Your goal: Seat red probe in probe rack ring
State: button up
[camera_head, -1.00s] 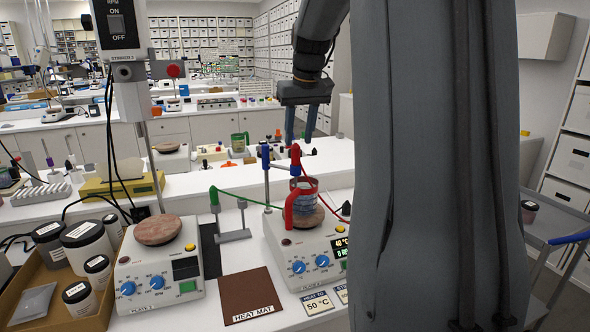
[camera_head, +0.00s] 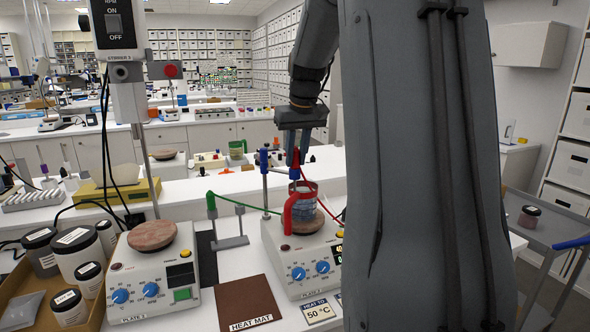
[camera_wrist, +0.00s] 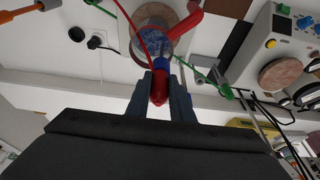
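The red probe (camera_head: 295,171) stands upright at the glass beaker (camera_head: 304,190) on the right hotplate, beside a blue-topped post (camera_head: 264,164). My gripper (camera_head: 297,163) is lowered over the probe's top. In the wrist view, the red probe (camera_wrist: 159,86) lies between the two fingers (camera_wrist: 159,78), with a blue piece just beyond its end. I cannot tell whether the fingers press on it. The small grey stand (camera_head: 231,242), apparently the probe rack, is left of the hotplate. A green probe (camera_head: 211,203) stands at its left post; the right post's top (camera_head: 240,210) looks empty.
The right hotplate (camera_head: 302,263) carries the beaker and a red curved handle (camera_head: 289,212). Red and green cables cross near it. A second hotplate (camera_head: 152,275) and jars (camera_head: 83,254) are at left. A brown heat mat (camera_head: 248,303) lies flat in front of the rack.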

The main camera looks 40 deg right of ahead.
grip_shut()
jog(key=shift+o, duration=1.3)
grip_release()
grip_shut()
jog(key=shift+r+p, duration=0.8)
jog(key=shift+r, duration=0.05)
